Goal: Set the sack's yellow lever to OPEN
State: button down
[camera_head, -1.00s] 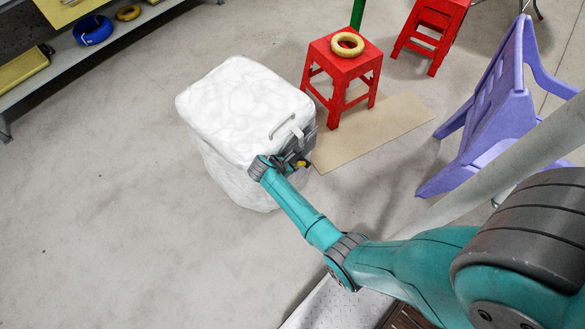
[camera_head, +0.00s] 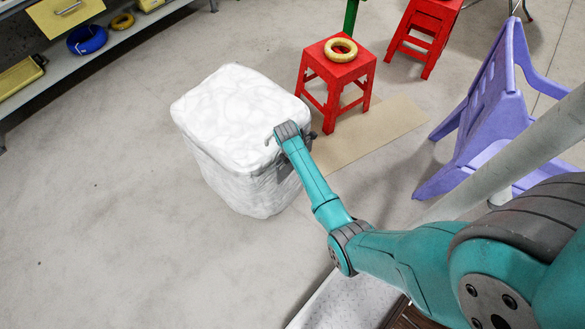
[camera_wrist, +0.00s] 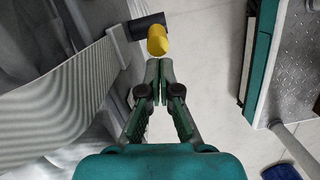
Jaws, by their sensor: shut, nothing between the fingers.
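The white sack (camera_head: 238,115) stands on the floor at the centre-left in the head view. Its yellow lever (camera_wrist: 157,40) shows in the wrist view as a yellow tip on a dark stub, beside the sack's grey side (camera_wrist: 60,80). My gripper (camera_wrist: 158,62) is shut and empty, with its fingertips just below the yellow tip in that picture. I cannot tell whether they touch it. In the head view my arm's wrist hides the lever and the gripper. No OPEN marking can be read.
A red stool (camera_head: 337,80) with a yellow ring (camera_head: 341,49) stands behind the sack. A purple folding barrier (camera_head: 490,120) is to the right. A shelf (camera_head: 85,55) with a blue coil (camera_head: 87,38) is at the upper left. The floor left of the sack is clear.

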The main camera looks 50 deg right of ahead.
jog(key=d+y, duration=0.3)
jog(key=shift+r, duration=0.4)
jog(key=shift+d, duration=0.2)
jog(key=d, duration=0.2)
jog(key=d+f, duration=0.1)
jog(key=d, duration=0.1)
jog(key=shift+w+d, duration=0.1)
jog(key=shift+d, duration=0.15)
